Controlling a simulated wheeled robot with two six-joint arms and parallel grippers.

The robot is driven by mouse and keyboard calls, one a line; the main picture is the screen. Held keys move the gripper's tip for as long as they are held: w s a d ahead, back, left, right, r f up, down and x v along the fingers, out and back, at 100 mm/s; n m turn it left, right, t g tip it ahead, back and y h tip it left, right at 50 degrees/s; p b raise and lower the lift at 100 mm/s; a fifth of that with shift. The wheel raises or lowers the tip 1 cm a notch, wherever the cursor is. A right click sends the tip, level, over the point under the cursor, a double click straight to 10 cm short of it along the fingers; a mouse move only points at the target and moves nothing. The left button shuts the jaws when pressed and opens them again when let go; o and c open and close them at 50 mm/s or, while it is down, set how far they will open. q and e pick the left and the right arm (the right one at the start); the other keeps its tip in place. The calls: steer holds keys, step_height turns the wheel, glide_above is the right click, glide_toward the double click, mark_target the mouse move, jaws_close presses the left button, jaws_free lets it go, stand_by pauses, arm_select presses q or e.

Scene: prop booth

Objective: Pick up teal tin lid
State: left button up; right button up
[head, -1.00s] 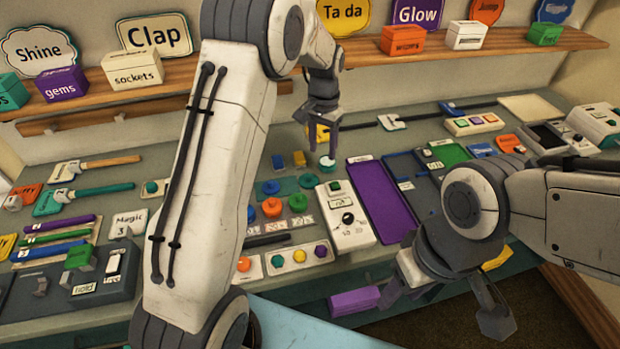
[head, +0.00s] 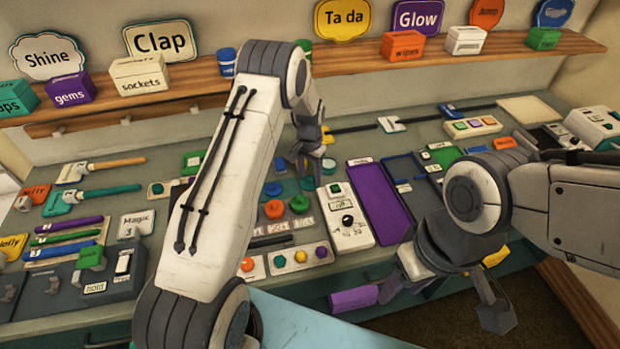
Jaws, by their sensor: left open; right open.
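My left gripper (head: 306,168) is open and points down over the back middle of the bench, just above a group of small round lids. A flat teal disc (head: 308,184) lies just below its fingertips, apart from them as far as I can see. A darker blue-teal disc (head: 273,189) lies to its left, partly beside my arm. I cannot tell for certain which is the teal tin lid. My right gripper (head: 436,300) is open and empty at the bench's front edge.
Knobbed round pieces (head: 274,209) stand in front of the discs. A white control box (head: 346,218) and a purple panel (head: 379,200) are to the right. A purple block (head: 354,299) is near my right gripper. My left arm hides part of the bench.

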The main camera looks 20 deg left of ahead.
arm_select(q)
steer(key=shift+f, duration=0.25)
jaws_close()
steer(key=shift+r, duration=0.15)
